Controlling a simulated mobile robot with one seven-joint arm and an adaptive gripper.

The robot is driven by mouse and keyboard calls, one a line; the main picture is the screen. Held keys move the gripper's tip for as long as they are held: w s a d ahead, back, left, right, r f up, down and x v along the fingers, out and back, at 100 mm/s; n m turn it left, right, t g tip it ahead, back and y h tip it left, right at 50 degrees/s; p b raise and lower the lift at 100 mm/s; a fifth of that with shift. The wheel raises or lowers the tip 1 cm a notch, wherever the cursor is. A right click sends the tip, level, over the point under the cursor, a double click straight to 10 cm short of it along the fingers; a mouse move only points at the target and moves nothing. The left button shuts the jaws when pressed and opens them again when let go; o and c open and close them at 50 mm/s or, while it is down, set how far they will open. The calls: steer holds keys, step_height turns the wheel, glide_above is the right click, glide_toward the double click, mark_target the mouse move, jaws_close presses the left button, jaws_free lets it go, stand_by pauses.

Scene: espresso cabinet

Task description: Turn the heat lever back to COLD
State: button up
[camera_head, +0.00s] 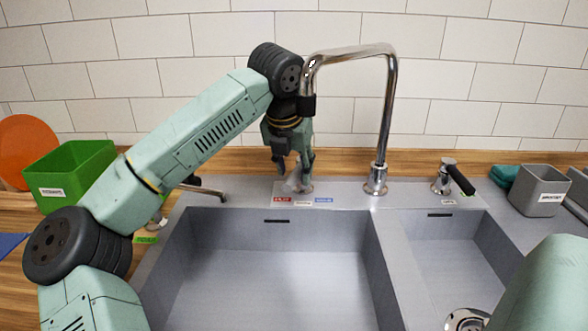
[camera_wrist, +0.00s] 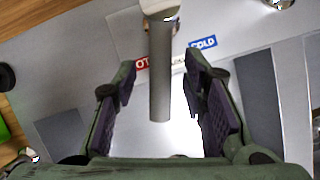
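The heat lever is a grey metal rod (camera_wrist: 160,85). In the wrist view it hangs from a round pivot at the top, with its free end between my fingers. It lies nearer the red HOT label (camera_wrist: 142,64) than the blue COLD label (camera_wrist: 203,43). My gripper (camera_wrist: 161,64) is open, with one finger on each side of the rod and visible gaps to both. In the head view my gripper (camera_head: 292,172) is low over the sink's back ledge, just above the red label (camera_head: 282,199); the blue label (camera_head: 323,201) is to its right. My fingers partly hide the lever there.
A black-handled tap (camera_head: 455,178) is further right, and another tap (camera_head: 206,189) is left. A green bin (camera_head: 70,175) and grey bin (camera_head: 540,190) flank the sink (camera_head: 275,265).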

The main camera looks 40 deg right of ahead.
steer(key=v, duration=1.1)
steer(key=shift+s+a+r, duration=0.1)
steer(key=shift+r, duration=0.05)
steer(key=shift+a, duration=0.1)
